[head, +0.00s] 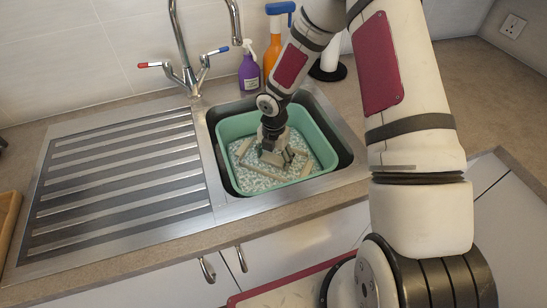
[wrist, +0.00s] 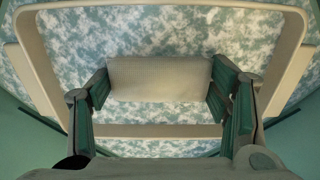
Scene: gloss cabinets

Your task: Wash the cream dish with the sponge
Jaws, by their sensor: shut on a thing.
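My gripper (head: 272,152) reaches down into a mint-green basin (head: 225,165) in the sink. In the wrist view its two green-padded fingers are shut on the ends of a beige, block-shaped sponge (wrist: 160,78). The cream dish (wrist: 160,130) is rectangular and lies in the foamy water, with its rim around the sponge on several sides. Foam covers the inside of the dish, so its floor is hidden. I cannot tell whether the sponge touches it. In the head view my gripper covers the sponge and part of the dish.
The steel sink has a ribbed drainboard (head: 125,175) on the left, clear of objects. A tap (head: 190,75) stands behind, with a purple bottle (head: 249,72) and an orange spray bottle (head: 272,55) beside it. The basin walls stand close around my gripper.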

